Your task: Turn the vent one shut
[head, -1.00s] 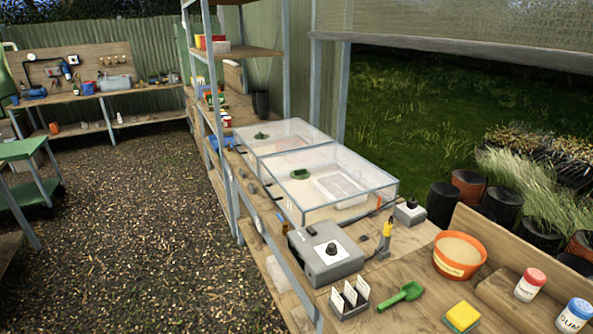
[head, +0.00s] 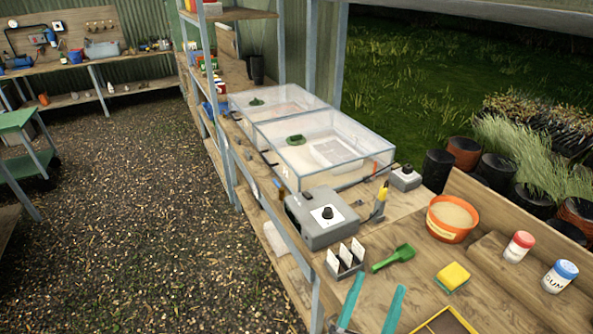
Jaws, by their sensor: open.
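Two clear propagator boxes stand end to end on the bench. The nearer lid (head: 345,128) carries a round green vent (head: 296,140), and the farther lid (head: 290,93) carries a smaller-looking green vent (head: 257,101). I cannot tell from here how far either vent is turned, or which is vent one. My gripper (head: 372,304) shows as two parallel teal fingers at the bottom edge, apart with nothing between them. It is far below and nearer than both vents; its body is out of frame.
A grey control box with a black knob (head: 315,221), a yellow-handled tool (head: 380,201), a label holder (head: 346,262), a green scoop (head: 394,258), a yellow sponge (head: 453,276) and an orange pot (head: 452,219) stand before the boxes. A metal shelf post (head: 231,160) rises left.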

